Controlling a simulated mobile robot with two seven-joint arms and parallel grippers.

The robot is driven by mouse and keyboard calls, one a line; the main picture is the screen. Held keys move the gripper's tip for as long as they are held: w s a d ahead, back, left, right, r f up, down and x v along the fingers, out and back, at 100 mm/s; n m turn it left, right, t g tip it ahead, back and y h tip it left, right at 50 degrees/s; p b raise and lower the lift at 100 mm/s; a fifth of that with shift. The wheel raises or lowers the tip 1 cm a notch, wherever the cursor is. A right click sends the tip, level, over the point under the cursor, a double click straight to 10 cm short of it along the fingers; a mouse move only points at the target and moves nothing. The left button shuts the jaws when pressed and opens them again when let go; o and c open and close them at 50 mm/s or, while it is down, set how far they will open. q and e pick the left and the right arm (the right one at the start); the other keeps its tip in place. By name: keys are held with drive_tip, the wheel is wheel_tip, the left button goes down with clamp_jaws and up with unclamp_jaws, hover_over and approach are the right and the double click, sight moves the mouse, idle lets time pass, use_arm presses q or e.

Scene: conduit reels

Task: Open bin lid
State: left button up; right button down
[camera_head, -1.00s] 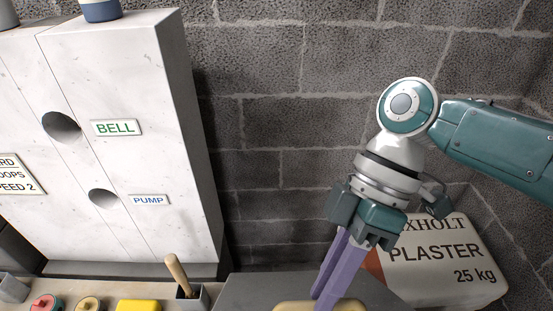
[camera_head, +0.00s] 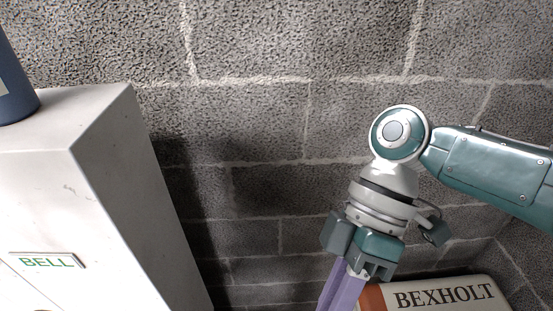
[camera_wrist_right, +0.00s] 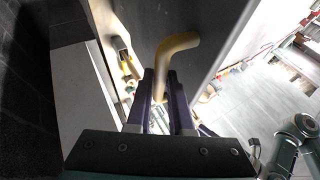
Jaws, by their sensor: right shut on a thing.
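My right gripper (camera_head: 340,292) comes down from the arm at the right in the head view, its purple fingertips cut off by the bottom edge. In the right wrist view my right gripper (camera_wrist_right: 161,84) is shut on a bent yellow handle (camera_wrist_right: 182,43). The handle is fixed to a dark grey panel (camera_wrist_right: 122,28), which looks like the bin lid. The bin lies outside the head view, and I cannot tell how far the lid is tilted. My left gripper is in neither view.
A white cabinet (camera_head: 105,180) with a BELL label (camera_head: 47,261) stands at the left, a blue container (camera_head: 12,85) on top. A BEXHOLT sack (camera_head: 440,293) lies at the bottom right. A grey block wall (camera_head: 250,120) is behind. Small items show beyond the panel in the wrist view.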

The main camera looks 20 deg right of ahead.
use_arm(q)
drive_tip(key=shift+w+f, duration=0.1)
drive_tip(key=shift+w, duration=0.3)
use_arm(e)
drive_tip(key=shift+d+f+g, duration=0.2)
drive_tip(key=shift+f+g, duration=0.1)
drive_tip(key=shift+f, duration=0.05)
drive_tip(key=c, duration=1.1)
unclamp_jaws()
drive_tip(key=shift+s, duration=0.15)
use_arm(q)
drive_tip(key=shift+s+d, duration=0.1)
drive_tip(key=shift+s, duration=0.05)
use_arm(e)
drive_tip(key=o, duration=0.3)
drive_tip(key=shift+w+a+r, duration=0.1)
drive_tip(key=shift+w+r, duration=0.05)
drive_tip(key=shift+w, duration=0.05)
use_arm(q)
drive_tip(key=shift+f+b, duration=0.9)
use_arm(e)
drive_tip(key=v, duration=1)
